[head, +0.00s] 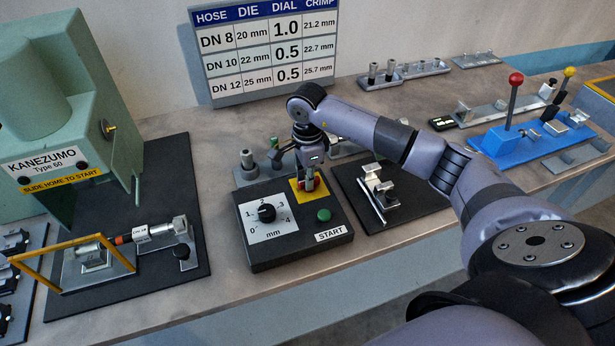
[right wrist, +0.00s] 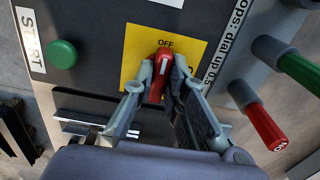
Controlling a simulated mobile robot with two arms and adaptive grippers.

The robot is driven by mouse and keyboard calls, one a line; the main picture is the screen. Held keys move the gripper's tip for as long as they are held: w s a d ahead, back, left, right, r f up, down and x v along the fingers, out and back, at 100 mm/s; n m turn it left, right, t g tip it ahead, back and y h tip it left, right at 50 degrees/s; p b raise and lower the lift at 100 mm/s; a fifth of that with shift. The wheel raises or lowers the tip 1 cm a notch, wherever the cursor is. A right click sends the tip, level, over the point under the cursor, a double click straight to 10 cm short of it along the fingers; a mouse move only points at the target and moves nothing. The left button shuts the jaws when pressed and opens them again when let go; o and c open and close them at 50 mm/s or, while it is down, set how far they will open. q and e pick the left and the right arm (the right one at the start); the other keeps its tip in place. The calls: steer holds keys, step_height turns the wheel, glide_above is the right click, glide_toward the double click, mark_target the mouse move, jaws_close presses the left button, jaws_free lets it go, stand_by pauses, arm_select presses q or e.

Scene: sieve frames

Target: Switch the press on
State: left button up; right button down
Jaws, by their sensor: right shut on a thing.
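The press control box (head: 262,247) stands on the bench with a yellow plate (head: 296,187) at its back right corner. On that plate, in the right wrist view, a red switch knob (right wrist: 161,72) with a white line sits by the word OFF; the line points roughly toward that word. My right gripper (right wrist: 160,84) has its two fingers on either side of the knob and is shut on it. In the head view this gripper (head: 307,183) reaches down onto the plate and mostly hides the knob. The green press (head: 70,120) stands at the left. My left gripper is not in view.
A black dial (head: 267,212) and a green START button (head: 323,214) are on the box. In the wrist view, green-ended (right wrist: 300,70) and red-ended (right wrist: 266,127) parts stand close beside the box. A blue fixture with levers (head: 520,142) is at the right.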

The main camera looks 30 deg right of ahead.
stand_by(0.4)
steer(key=m+b, duration=0.2)
steer(key=m, duration=0.1)
steer(key=shift+w+f+m, duration=0.1)
steer(key=shift+m, duration=0.3)
steer(key=m+b, duration=0.1)
steer(key=m, duration=0.1)
steer(key=shift+m+b, duration=0.3)
steer(key=shift+b, duration=0.1)
steer(key=m+b, duration=0.1)
steer(key=m, duration=0.2)
steer(key=shift+w+d+m, duration=0.1)
steer(key=shift+m, duration=0.2)
steer(key=m+b, duration=0.1)
steer(key=m, duration=0.2)
steer(key=shift+d+m, duration=0.1)
steer(key=shift+m, duration=0.3)
steer(key=shift+r+m+b, duration=0.2)
steer(key=shift+m+b, duration=0.4)
steer(key=shift+m, duration=1.5)
steer(key=c, duration=1.6)
jaws_free()
